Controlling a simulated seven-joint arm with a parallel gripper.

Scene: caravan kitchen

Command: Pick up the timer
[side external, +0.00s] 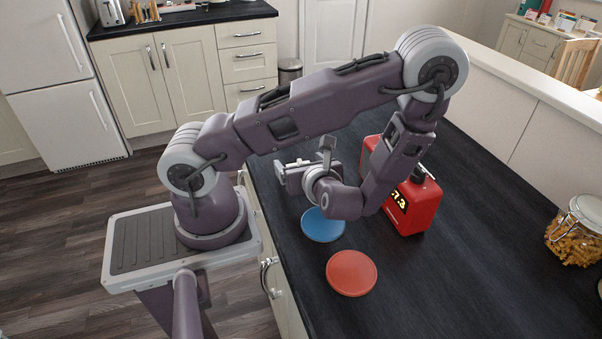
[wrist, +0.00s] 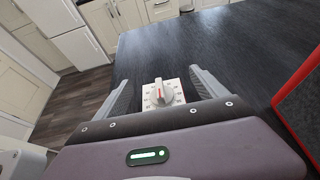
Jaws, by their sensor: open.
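The timer (wrist: 164,95) is a small white square block with a grey knob and a red mark on its face. In the wrist view it lies between the two fingers of my gripper (wrist: 160,80), with a gap visible on each side. My gripper is open. In the side view my gripper (side external: 294,173) is over the near-left part of the dark counter, beyond the blue disc. I cannot clearly make out the timer there, as the gripper and wrist cover that spot.
A blue disc (side external: 323,226) and a red disc (side external: 351,273) lie flat nearby. A pasta jar (side external: 575,236) is far right.

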